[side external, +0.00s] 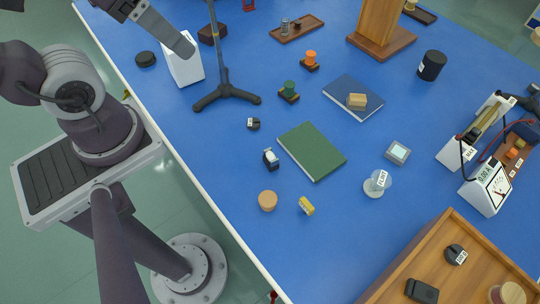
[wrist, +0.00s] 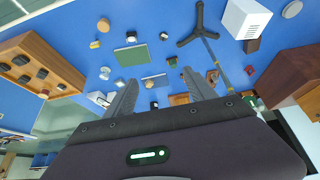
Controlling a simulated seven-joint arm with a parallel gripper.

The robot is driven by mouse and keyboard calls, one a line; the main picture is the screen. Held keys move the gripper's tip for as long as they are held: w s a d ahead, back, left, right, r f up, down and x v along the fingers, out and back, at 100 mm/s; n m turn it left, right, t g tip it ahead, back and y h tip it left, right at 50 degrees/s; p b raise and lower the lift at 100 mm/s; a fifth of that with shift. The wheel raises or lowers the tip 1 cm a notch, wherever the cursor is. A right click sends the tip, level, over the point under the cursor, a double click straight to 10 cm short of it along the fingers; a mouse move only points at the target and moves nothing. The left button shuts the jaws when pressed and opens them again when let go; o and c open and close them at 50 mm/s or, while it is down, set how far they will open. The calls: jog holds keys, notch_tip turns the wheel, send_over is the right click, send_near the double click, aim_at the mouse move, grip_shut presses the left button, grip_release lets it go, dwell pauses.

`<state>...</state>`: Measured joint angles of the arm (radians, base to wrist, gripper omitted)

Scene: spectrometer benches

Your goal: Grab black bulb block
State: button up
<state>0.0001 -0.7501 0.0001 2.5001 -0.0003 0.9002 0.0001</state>
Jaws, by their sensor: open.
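A small black block with a white rounded top, which looks like the black bulb block (side external: 271,157), stands on the blue table just left of the green book. It also appears small near the top of the wrist view (wrist: 131,37). My gripper (wrist: 160,92) is open and empty, its two grey fingers wide apart. It is well away from the block, which lies beyond the fingertips in the wrist view.
The green book (side external: 312,151), a cork disc (side external: 267,200), a yellow block (side external: 306,206) and a small black knob (side external: 254,123) lie around the block. A stand with a tripod foot (side external: 226,94) and a white box (side external: 183,62) rise behind. A wooden tray (side external: 390,292) is at front right.

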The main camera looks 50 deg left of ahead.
jog(key=c, duration=0.3)
jog(key=n+g, duration=0.6)
jog(key=n, duration=0.9)
send_over(271, 154)
notch_tip(271, 154, down, 25)
jog(key=shift+a, duration=0.15)
jog(key=shift+n, duration=0.4)
notch_tip(271, 154, down, 8)
jog(key=shift+r, duration=0.2)
